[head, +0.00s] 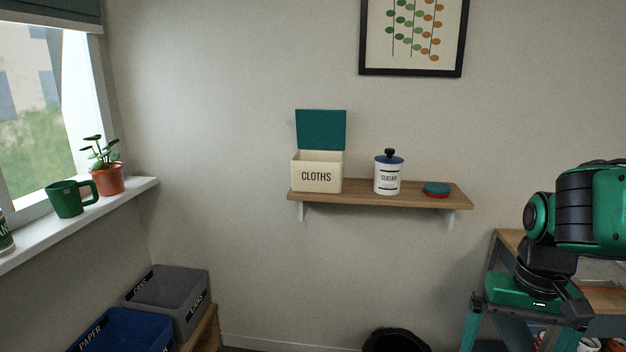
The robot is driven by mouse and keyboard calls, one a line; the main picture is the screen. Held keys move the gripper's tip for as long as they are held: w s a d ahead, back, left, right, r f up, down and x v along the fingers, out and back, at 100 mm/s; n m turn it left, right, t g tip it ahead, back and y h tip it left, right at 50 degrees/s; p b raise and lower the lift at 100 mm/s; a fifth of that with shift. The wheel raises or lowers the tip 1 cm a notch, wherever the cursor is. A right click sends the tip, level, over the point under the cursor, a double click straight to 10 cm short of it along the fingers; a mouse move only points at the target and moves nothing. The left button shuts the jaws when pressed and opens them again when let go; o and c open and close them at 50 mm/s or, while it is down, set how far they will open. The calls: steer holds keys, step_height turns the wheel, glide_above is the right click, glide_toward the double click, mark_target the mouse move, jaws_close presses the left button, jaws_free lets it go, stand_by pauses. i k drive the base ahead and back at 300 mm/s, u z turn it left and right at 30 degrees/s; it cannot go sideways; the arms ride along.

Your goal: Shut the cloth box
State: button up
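The cloth box (316,176) is a cream box marked CLOTHS at the left end of a wooden wall shelf (410,196). Its teal lid (321,130) stands upright at the back edge, so the box is open. The contents are hidden behind the front wall. Part of my green and black arm shows at the right edge, well away from the box.
A white sugar canister (387,178) with a blue lid stands right of the box, and a small red and teal item (436,188) lies farther right. A framed picture (412,72) hangs above. A green mug (68,199) and potted plant (108,180) stand on the windowsill.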

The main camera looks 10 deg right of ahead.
mark_target(319, 129)
steer(key=z, duration=0.05)
steer(key=i, duration=1.05)
steer(key=u, duration=0.4)
